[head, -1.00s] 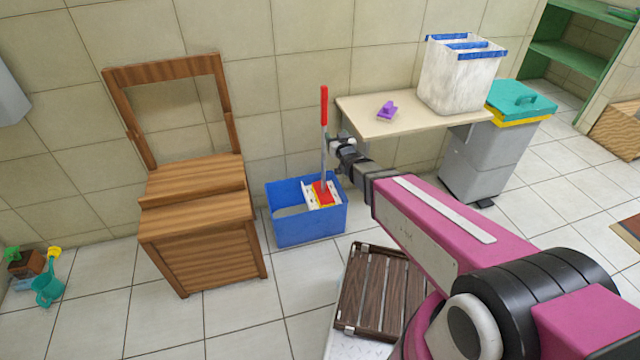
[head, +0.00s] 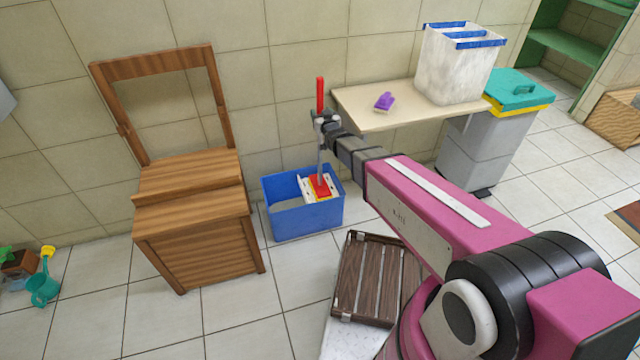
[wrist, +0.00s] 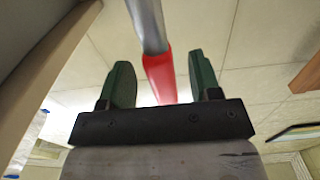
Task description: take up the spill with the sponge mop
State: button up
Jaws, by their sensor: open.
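The sponge mop (head: 320,150) stands upright in the blue bucket (head: 305,221), with a red grip on top, a grey shaft and a red head low in the bucket. My gripper (head: 323,121) is at the shaft just below the red grip. In the wrist view my gripper (wrist: 162,82) is open, its two green fingers on either side of the mop handle (wrist: 148,25), with gaps visible on both sides. I cannot make out a spill on the visible floor. My arm hides part of the floor at lower right.
A wooden cabinet (head: 195,235) stands left of the bucket. A table (head: 375,117) at right bears a purple brush (head: 384,102) and a white bin (head: 456,70). A slatted wooden crate (head: 372,280) lies in front. A grey pedal bin (head: 485,140) stands beyond the table.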

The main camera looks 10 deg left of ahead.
jog(key=x, duration=0.3)
jog(key=shift+w, duration=0.1)
jog(key=shift+r, duration=0.1)
jog(key=c, duration=1)
